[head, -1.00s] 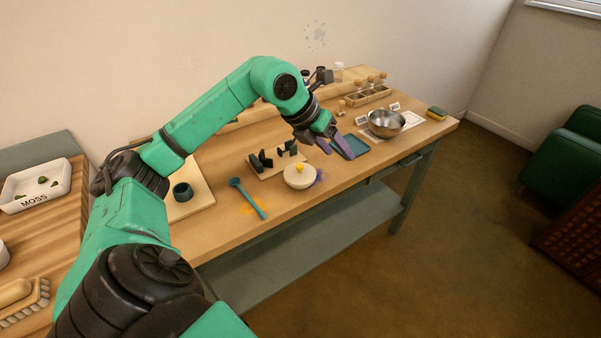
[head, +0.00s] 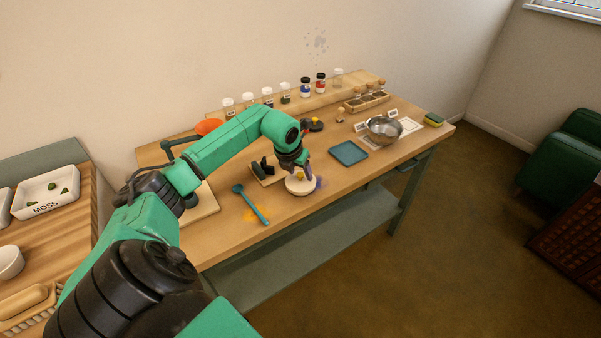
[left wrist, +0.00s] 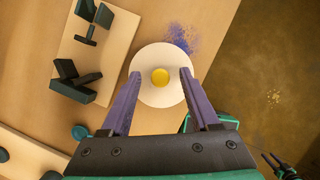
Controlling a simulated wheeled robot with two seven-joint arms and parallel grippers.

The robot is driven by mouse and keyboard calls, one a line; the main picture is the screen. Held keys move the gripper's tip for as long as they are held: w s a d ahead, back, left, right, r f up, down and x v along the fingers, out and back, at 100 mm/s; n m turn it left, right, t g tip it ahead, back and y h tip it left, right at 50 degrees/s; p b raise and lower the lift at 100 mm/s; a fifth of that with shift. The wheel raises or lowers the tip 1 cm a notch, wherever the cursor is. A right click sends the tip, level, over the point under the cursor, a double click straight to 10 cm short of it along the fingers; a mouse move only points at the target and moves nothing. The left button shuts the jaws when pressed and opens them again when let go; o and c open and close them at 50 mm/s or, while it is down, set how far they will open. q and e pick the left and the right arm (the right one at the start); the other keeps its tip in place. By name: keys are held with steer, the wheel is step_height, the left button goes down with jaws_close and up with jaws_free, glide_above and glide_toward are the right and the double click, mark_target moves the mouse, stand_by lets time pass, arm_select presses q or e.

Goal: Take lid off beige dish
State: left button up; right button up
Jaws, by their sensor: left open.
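The beige dish (head: 299,187) stands near the front edge of the wooden table, with its pale lid and yellow knob (head: 300,175) on top. In the left wrist view the round lid (left wrist: 152,91) shows from above, its yellow knob (left wrist: 160,77) near the centre. My left gripper (head: 299,168) is directly over the dish, pointing down. Its two purple fingers (left wrist: 157,88) are open, one on each side of the knob and apart from it. I cannot tell how far above the lid the fingertips are.
A teal spoon (head: 250,204) lies left of the dish. A wooden board with dark stands (head: 266,174) is just behind it. A teal tray (head: 348,152) and a metal bowl (head: 384,130) are to the right. Blue powder (left wrist: 181,39) is beside the dish.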

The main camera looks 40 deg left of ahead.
arm_select(q)
steer(key=shift+f, duration=0.1)
jaws_close()
